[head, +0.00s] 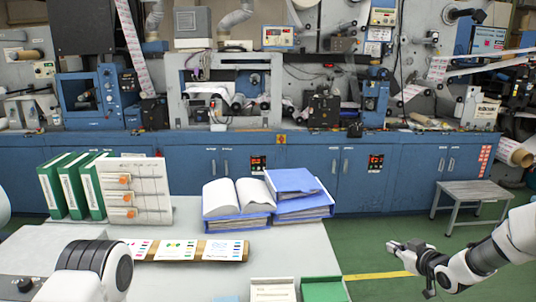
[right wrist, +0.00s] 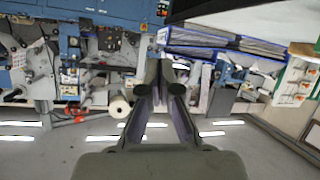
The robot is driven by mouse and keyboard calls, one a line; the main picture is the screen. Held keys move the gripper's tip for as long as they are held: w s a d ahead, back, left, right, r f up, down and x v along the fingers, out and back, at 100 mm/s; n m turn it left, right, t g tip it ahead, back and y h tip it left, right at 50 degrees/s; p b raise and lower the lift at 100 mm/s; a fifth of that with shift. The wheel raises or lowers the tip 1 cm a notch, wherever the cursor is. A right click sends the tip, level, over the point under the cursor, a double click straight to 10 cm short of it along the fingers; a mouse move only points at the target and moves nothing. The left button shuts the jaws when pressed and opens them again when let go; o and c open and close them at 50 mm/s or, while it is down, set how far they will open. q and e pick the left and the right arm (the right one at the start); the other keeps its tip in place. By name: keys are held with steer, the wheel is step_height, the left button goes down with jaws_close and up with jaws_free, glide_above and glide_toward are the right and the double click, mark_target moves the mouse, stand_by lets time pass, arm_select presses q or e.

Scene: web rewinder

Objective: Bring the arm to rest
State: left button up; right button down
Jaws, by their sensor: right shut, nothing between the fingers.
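My right arm reaches in from the right edge of the head view. Its dark gripper (head: 398,247) points left, over the green floor and to the right of the grey table. In the right wrist view the two fingers of this gripper (right wrist: 166,78) meet at the tips, shut with nothing between them. White rounded links of my left arm (head: 95,268) show at the lower left, over the table. My left gripper is out of the frame.
The grey table (head: 185,213) carries green binders (head: 60,185), a board with orange knobs (head: 128,190), blue binders (head: 293,190) and printed sheets (head: 222,250). A small grey bench (head: 473,190) stands at the right. The blue machine (head: 240,145) spans the back. Open floor surrounds my right gripper.

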steer(key=s+a+f+m+g, duration=0.1)
steer(key=s+a+f+g, duration=0.3)
steer(key=s+f, duration=0.65)
steer(key=s+a+f+m+g, duration=0.1)
steer(key=s+a+f+g, duration=0.2)
steer(key=s+a+f, duration=0.55)
arm_select(q)
steer(key=shift+s+d+r, duration=0.15)
steer(key=shift+d, duration=0.05)
arm_select(e)
steer(key=s+d+f+m+g+h, duration=0.1)
steer(key=s+f+g, duration=0.2)
steer(key=s, duration=1.1)
steer(key=s+d+f+m+g+h, duration=0.1)
steer(key=s+f+m+g+h, duration=0.1)
steer(key=s, duration=1.3)
steer(key=shift+d+f+m+g, duration=0.3)
steer(key=shift+f+g, duration=0.2)
steer(key=shift+f, duration=0.45)
